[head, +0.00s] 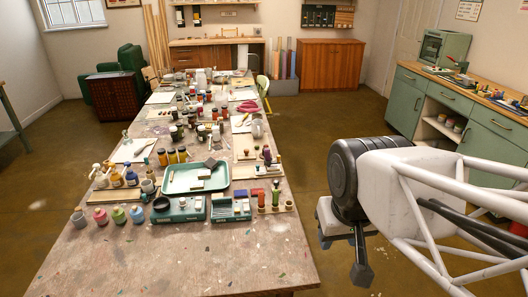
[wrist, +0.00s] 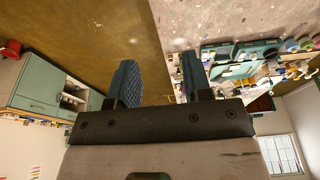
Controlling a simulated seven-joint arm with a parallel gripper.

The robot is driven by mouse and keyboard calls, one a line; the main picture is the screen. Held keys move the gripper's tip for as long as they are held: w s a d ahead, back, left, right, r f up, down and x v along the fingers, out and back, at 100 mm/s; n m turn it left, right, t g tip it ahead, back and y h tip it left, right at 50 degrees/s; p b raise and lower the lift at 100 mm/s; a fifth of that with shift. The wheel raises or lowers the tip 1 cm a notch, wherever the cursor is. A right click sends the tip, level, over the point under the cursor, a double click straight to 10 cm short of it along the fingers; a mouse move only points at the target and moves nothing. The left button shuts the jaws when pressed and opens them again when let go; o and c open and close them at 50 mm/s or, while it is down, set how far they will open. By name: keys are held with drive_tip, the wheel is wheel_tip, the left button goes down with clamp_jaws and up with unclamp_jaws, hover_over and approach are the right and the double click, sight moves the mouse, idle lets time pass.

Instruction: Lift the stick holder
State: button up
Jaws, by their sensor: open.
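A small wooden holder (head: 275,208) with upright red and green sticks stands near the right edge of the long table (head: 190,262); it looks like the stick holder, though it is small in the picture. My gripper (head: 343,259) is off the table's right side, over the floor, to the right of this holder and apart from it. In the wrist view my gripper (wrist: 158,85) shows two blue-padded fingers spread wide with nothing between them. I cannot make out the holder in the wrist view.
Teal boxes (head: 180,210), a green tray (head: 167,186) and several small pots crowd the table left of the holder. Bottles and jars fill the table behind. The table's front end is bare. A green cabinet (head: 405,100) stands along the right wall.

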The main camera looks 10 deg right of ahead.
idle(0.6)
drive_tip(key=w+r+m+g, duration=0.1)
drive_tip(key=w+r, duration=0.2)
drive_tip(key=w, duration=0.6)
drive_tip(key=w+r+m, duration=0.1)
drive_tip(key=w+r, duration=0.2)
drive_tip(key=w, duration=0.6)
drive_tip(key=m+g+y, duration=0.3)
drive_tip(key=m+g, duration=0.2)
drive_tip(key=m, duration=0.2)
hover_over(279, 156)
drive_tip(key=w+d, duration=0.3)
wheel_tip(279, 156, down, 26)
drive_tip(key=shift+a+f, duration=0.15)
drive_tip(key=shift+a, duration=0.1)
drive_tip(key=shift+s+f, duration=0.1)
drive_tip(key=shift+x, duration=3.8)
drive_tip(key=shift+a, duration=0.2)
